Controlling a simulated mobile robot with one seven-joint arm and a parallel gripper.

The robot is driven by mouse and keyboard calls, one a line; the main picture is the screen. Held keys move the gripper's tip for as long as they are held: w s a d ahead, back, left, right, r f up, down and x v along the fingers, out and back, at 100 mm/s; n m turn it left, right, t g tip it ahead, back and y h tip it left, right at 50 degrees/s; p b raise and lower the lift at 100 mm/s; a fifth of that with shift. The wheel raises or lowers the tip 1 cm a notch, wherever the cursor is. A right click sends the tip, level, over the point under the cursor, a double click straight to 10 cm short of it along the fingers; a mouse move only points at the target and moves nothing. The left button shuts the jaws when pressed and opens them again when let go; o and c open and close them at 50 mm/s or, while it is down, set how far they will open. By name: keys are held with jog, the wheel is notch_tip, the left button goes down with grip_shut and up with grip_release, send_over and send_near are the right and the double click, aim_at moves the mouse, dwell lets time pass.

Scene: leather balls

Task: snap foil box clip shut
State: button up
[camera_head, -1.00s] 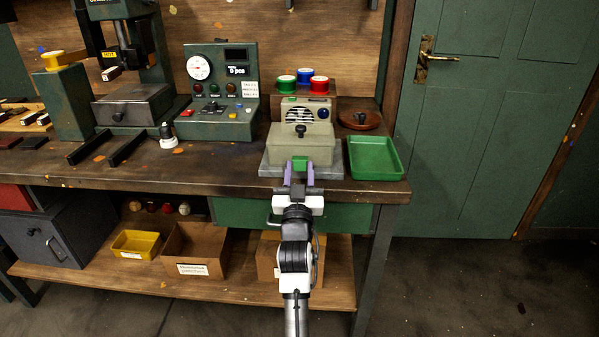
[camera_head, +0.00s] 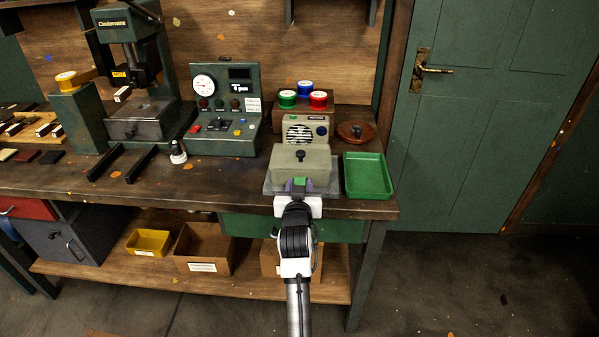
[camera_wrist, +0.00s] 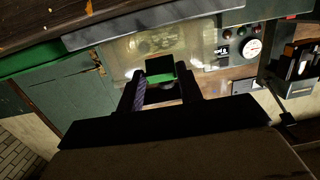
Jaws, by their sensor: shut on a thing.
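The foil box (camera_head: 303,166) is a beige, box-shaped thing with a black knob on its top. It sits on a grey plate near the bench's front edge in the head view. A small green clip (camera_head: 300,183) is at its front face and shows in the wrist view (camera_wrist: 160,70). My gripper (camera_head: 299,186) is at the front of the box, with its purple fingers on both sides of the clip. It is shut on the clip. In the wrist view my gripper (camera_wrist: 162,88) has the clip between its fingertips. I cannot tell whether the clip is latched.
A green tray (camera_head: 368,176) stands close right of the box. A beige unit with a round grille (camera_head: 300,133) and several coloured spools are behind it. A green control panel (camera_head: 225,112) is to the left. The bench edge lies under my arm.

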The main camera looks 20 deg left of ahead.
aim_at(300, 171)
jog(key=shift+w+r+g+h+p, duration=0.15)
jog(key=shift+r+g+h+p, duration=0.15)
jog(key=shift+r+g+p, duration=0.7)
jog(key=shift+w+a+r+g+h+p, duration=0.1)
jog(key=shift+w+g+h+p, duration=0.2)
jog(key=shift+g+p, duration=0.4)
jog(key=shift+w+a+r+g+h, duration=0.15)
jog(key=shift+w+g+h, duration=0.15)
jog(key=shift+g, duration=0.6)
jog(key=shift+w+a+r+g+h, duration=0.1)
jog(key=shift+w+r+g+h, duration=0.15)
jog(key=shift+g, duration=0.65)
jog(key=shift+w+a+r+g+h, duration=0.1)
jog(key=shift+w+g+h, duration=0.2)
jog(key=shift+g, duration=0.6)
jog(key=o, duration=0.8)
jog(key=shift+o, duration=0.2)
jog(key=b+v, duration=0.2)
jog(key=v, duration=0.5)
jog(key=shift+s+r, duration=0.2)
